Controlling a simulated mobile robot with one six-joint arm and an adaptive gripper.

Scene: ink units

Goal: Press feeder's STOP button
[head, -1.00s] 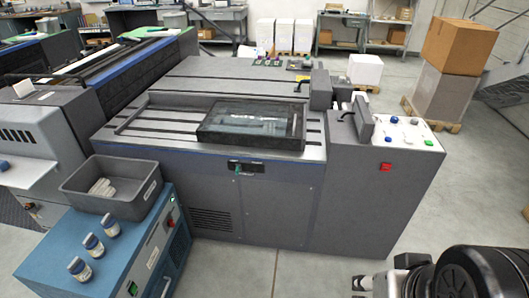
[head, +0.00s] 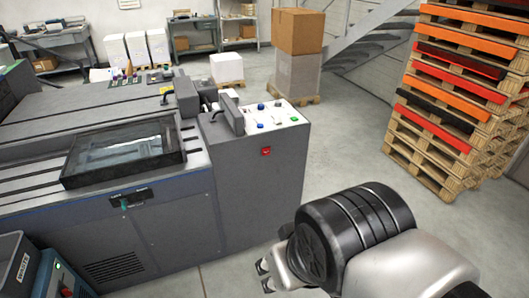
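The grey feeder machine (head: 180,225) stands left of centre in the head view. A white control panel (head: 274,117) with blue, white and green buttons lies on top of that cabinet. My gripper (head: 265,276) is at the bottom centre, well below the red button and nearer to me, touching nothing. Its two small fingertips show apart with nothing between them; the rest is largely hidden by my wrist.
A dark glass-topped frame (head: 122,150) lies on the machine's left top. A blue unit (head: 55,275) stands at the lower left. Tall stacked pallets (head: 455,95) stand at the right, cardboard boxes (head: 298,30) behind. The floor (head: 345,150) between machine and pallets is clear.

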